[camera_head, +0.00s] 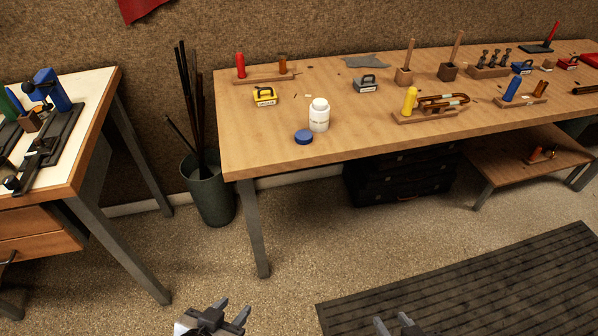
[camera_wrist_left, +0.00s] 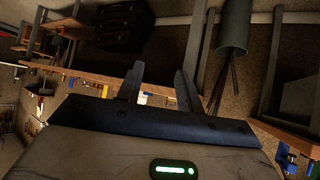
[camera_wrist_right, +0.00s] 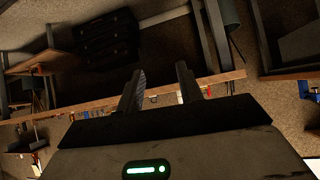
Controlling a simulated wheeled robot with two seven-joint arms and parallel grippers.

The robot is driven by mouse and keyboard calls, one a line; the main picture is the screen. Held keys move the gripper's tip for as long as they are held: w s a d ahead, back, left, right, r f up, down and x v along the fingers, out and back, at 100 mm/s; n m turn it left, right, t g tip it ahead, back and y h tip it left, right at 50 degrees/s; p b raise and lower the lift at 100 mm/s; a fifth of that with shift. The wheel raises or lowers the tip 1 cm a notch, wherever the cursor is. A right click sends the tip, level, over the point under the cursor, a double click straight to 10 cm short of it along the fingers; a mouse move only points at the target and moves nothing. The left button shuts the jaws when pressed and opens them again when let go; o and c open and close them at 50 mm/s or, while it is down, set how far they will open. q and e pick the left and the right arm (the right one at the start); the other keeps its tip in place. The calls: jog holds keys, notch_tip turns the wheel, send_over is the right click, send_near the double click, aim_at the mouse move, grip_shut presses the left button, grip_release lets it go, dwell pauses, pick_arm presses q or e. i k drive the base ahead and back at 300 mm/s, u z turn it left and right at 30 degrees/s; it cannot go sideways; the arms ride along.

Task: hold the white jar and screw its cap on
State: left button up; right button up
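The white jar (camera_head: 319,116) stands upright near the front edge of the long wooden table, its neck uncapped. The blue cap (camera_head: 304,137) lies on the table just left of and in front of the jar, apart from it. My left gripper (camera_head: 234,310) is low in front of the table, well away from both, with its fingers apart and nothing between them. The left wrist view also shows its spread fingers (camera_wrist_left: 158,85). My right gripper (camera_head: 392,321) is at the bottom edge of the head view, also away from the table. Its fingers (camera_wrist_right: 160,85) are spread and empty.
A yellow block (camera_head: 264,97), a grey block (camera_head: 366,84) and a stand with a yellow tool (camera_head: 409,102) sit around the jar. The table's front-left corner is bare. A bin of dark rods (camera_head: 208,190) stands left of the table. A second bench (camera_head: 92,140) is farther left.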

aim_at(320, 110)
jog(key=k, duration=0.5)
jog(key=z, duration=0.95)
jog(key=i, duration=1.7)
jog(key=u, duration=0.85)
jog(key=i, duration=0.3)
jog(key=u, duration=0.3)
